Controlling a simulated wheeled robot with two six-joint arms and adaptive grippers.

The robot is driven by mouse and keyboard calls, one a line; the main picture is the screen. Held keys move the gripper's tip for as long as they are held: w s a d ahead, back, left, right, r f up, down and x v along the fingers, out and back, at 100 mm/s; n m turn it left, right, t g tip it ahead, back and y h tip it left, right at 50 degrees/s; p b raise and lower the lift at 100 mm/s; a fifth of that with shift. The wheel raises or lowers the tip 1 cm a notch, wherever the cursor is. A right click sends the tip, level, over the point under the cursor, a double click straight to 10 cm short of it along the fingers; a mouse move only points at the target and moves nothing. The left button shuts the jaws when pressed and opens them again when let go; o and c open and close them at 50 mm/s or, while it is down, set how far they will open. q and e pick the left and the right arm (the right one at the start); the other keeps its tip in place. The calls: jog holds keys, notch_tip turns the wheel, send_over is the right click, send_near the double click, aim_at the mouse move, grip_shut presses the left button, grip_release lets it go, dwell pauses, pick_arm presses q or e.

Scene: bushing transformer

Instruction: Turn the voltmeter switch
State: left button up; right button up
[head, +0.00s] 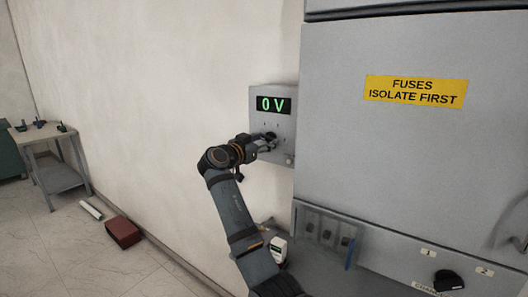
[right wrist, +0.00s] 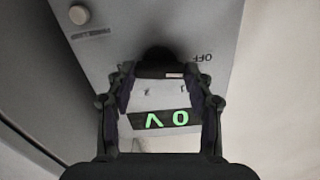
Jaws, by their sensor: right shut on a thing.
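The voltmeter is a grey box (head: 286,97) on the wall with a green "0 V" display (head: 272,105). In the right wrist view the display (right wrist: 162,119) appears upside down. The switch is a dark round knob (right wrist: 158,57) below the display, with "OFF" printed beside it. My right gripper (head: 267,141) is at the front of the box, and its fingers (right wrist: 160,76) are shut on the knob from both sides. The fingers hide part of the knob, so its pointing direction cannot be told. My left gripper is not in view.
A large grey cabinet (head: 400,160) with a yellow "FUSES ISOLATE FIRST" label (head: 416,91) stands right of the voltmeter. A round button (right wrist: 79,14) sits on the box near the knob. A workbench (head: 43,134) and a red box (head: 123,232) are at the left.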

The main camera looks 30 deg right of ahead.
jog(key=m+b, duration=0.1)
jog(key=b, duration=0.1)
jog(key=m+b, duration=0.2)
jog(key=b, duration=0.1)
jog(key=m+b, duration=0.2)
jog(key=b, duration=0.1)
jog(key=shift+f, duration=0.3)
jog(key=m+b, duration=0.1)
jog(key=m, duration=0.1)
jog(key=shift+r+m+b, duration=0.1)
jog(key=shift+m+b, duration=0.85)
jog(key=shift+m, duration=0.55)
jog(key=shift+r, duration=0.1)
jog(key=o, duration=1.2)
jog(key=shift+c, duration=0.2)
jog(key=shift+a, duration=0.1)
